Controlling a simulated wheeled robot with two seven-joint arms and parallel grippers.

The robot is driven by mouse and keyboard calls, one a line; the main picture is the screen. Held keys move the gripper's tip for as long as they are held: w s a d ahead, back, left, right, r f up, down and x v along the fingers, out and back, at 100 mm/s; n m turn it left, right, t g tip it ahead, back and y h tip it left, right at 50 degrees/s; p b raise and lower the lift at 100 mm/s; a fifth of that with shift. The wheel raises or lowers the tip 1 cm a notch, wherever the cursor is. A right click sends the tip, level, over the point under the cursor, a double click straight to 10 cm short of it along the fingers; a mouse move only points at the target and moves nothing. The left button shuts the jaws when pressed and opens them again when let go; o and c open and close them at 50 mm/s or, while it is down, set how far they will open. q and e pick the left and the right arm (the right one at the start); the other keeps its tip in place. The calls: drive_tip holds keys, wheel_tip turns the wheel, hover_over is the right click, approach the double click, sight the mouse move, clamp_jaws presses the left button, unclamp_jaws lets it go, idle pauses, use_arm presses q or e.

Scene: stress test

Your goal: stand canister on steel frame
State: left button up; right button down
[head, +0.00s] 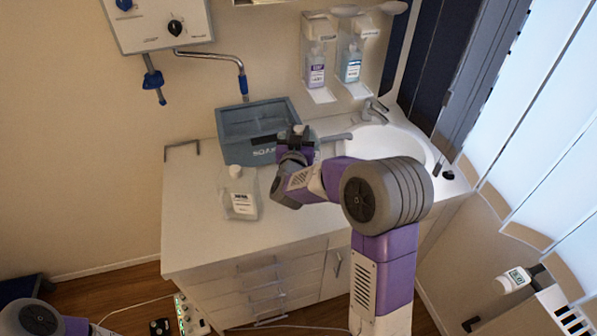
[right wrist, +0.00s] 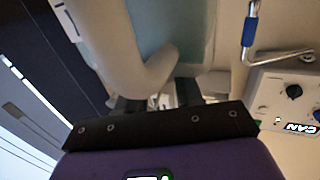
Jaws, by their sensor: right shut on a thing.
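My right gripper (head: 297,137) is above the counter, just in front of the grey bin. A white translucent bottle (head: 241,203) with a white cap and a label stands upright on the counter, left of my gripper. A thin grey metal frame (head: 182,145) stands at the counter's back left. My left gripper is out of view.
The grey bin (head: 243,154) stands at the counter's back, with the sink (head: 385,142) to its right. Dispensers (head: 316,68) hang above. A wall box with a blue-handled pipe (head: 210,54) is at upper left. The counter's front left (head: 195,240) is clear.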

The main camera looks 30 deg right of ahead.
wheel_tip(320, 180, down, 8)
drive_tip(key=b, duration=0.1)
drive_tip(key=shift+f, duration=0.2)
idle(0.3)
drive_tip(key=shift+f+b, duration=0.1)
drive_tip(key=shift+b, duration=0.25)
drive_tip(key=c, duration=1.1)
unclamp_jaws()
drive_tip(key=shift+f, duration=0.3)
drive_tip(key=o, duration=0.4)
drive_tip(key=shift+c, duration=0.2)
drive_tip(key=shift+r, duration=0.1)
drive_tip(key=v, duration=1.2)
